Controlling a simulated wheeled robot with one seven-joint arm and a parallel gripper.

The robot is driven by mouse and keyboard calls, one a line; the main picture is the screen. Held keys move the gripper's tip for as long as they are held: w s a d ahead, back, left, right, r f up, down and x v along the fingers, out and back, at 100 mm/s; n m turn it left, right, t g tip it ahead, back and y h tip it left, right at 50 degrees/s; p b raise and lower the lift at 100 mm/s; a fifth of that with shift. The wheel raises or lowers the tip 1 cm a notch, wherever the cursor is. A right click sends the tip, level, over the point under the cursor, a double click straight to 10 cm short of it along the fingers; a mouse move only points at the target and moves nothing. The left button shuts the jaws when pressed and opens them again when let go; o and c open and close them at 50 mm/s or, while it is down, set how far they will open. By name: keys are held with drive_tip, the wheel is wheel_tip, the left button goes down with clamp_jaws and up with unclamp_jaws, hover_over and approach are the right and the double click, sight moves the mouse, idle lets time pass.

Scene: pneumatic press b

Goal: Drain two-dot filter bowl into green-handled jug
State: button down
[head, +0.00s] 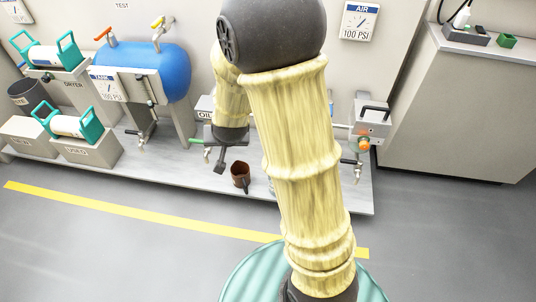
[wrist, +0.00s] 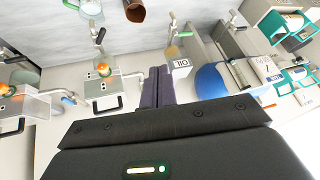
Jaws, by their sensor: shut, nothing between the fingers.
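A clear jug with a green handle (wrist: 88,9) shows at the top left of the wrist view. Two grey filter units with black handles and orange round parts stand along the wall there, one nearer the middle (wrist: 108,88) and one at the left edge (wrist: 14,108). One such unit also shows right of my arm in the head view (head: 372,121). I cannot make out dots on any bowl. My gripper (head: 221,168) is shut and empty, left of my forearm and above the bench; its closed fingers also show in the wrist view (wrist: 158,70).
A brown cup (head: 240,175) stands on the low grey bench (head: 310,196) near my gripper. A blue tank (head: 176,72) is further left, with teal-ended cylinders (head: 66,125) on boxes. A large cabinet (head: 455,115) stands at right.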

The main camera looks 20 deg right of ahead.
drive_tip(key=s+d+r+n+g, duration=0.1)
drive_tip(key=s+n+g, duration=0.1)
drive_tip(key=s, duration=0.5)
drive_tip(key=s+d+r+n+g, duration=0.1)
drive_tip(key=s+d+r+g, duration=0.1)
drive_tip(key=s, duration=0.6)
drive_tip(key=shift+s+d+r+n, duration=0.2)
drive_tip(key=shift+s+r+n, duration=0.1)
drive_tip(key=shift+n, duration=0.1)
drive_tip(key=shift+w, duration=0.1)
